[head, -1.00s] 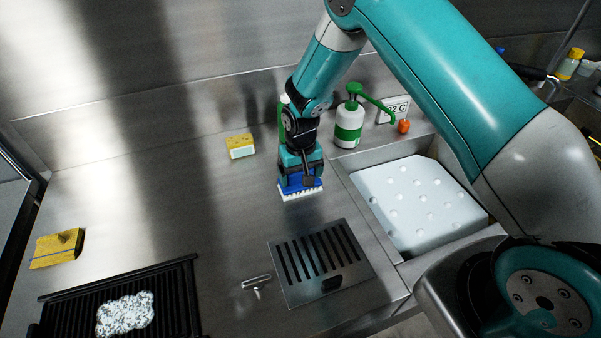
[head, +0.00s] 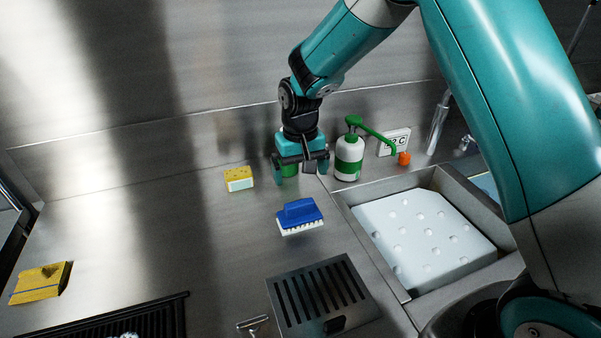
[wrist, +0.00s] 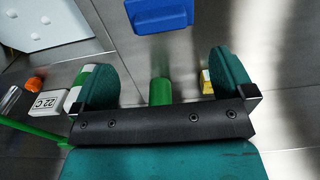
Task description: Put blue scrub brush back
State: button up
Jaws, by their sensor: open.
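The blue scrub brush (head: 300,214) sits on the steel counter with its white bristles down, left of the sink. Nothing holds it. My gripper (head: 300,178) is open and empty, behind the brush and apart from it. In the wrist view the brush (wrist: 160,14) shows at the top, beyond the open fingers of my gripper (wrist: 163,75). A green object (wrist: 161,92) shows between the fingers in that view; in the head view my gripper partly hides it.
A green and white pump bottle (head: 348,157) stands right of my gripper. A yellow sponge (head: 239,178) lies to its left. A white perforated board (head: 420,235) lies in the sink. A slotted steel plate (head: 320,295) is in front of the brush.

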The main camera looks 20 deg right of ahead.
jog(key=s+a+r+n+y, duration=0.2)
jog(key=s+a+r+n, duration=0.1)
jog(key=s+r, duration=0.95)
jog(key=s+r+n+y, duration=0.1)
jog(key=s+n, duration=0.1)
jog(key=s, duration=0.6)
jog(key=s+a+r+n+y, duration=0.1)
jog(key=s+r+n, duration=0.1)
jog(key=s, duration=0.6)
jog(key=shift+a+r, duration=0.15)
jog(key=shift+a, duration=0.15)
